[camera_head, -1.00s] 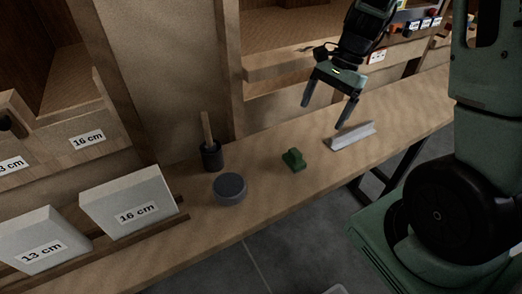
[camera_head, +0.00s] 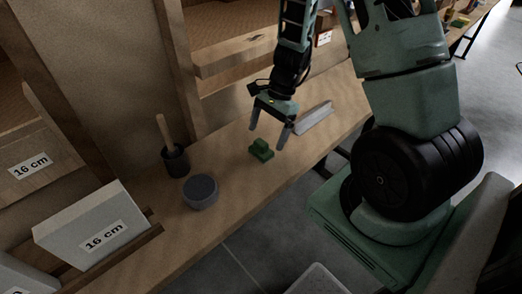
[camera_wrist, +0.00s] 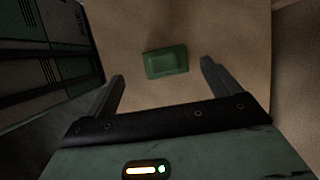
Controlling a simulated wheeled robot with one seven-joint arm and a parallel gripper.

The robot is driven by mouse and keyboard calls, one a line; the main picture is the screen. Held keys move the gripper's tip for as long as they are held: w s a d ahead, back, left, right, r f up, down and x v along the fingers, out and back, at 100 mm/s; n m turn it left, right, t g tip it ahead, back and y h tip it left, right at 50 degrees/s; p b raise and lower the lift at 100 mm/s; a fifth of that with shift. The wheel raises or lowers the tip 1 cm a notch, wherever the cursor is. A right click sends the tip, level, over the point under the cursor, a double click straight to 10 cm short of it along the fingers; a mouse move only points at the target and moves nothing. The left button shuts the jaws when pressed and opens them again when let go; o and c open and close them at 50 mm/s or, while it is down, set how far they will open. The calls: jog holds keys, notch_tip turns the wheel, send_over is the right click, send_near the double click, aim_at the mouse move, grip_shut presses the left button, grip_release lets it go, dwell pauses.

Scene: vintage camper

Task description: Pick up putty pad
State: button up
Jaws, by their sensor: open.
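The putty pad appears to be the small green block with a raised grip (camera_head: 261,150), lying on the wooden bench (camera_head: 236,185). In the wrist view the green block (camera_wrist: 166,61) lies beyond the fingertips, roughly between their lines. My gripper (camera_head: 268,139) is open and empty, just above and slightly right of the block in the head view. The gap between the fingers (camera_wrist: 161,68) shows bare bench and the block. I cannot tell the exact height of the fingertips above the bench.
A grey round tin (camera_head: 200,192) and a dark cup with a wooden handle (camera_head: 174,158) stand left of the block. A pale metal bar (camera_head: 313,118) lies to the right behind my gripper.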

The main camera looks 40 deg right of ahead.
aim_at(263, 141)
jog(key=x, duration=0.5)
jog(key=shift+w+f, duration=0.2)
jog(key=shift+w, duration=0.15)
jog(key=c, duration=1.1)
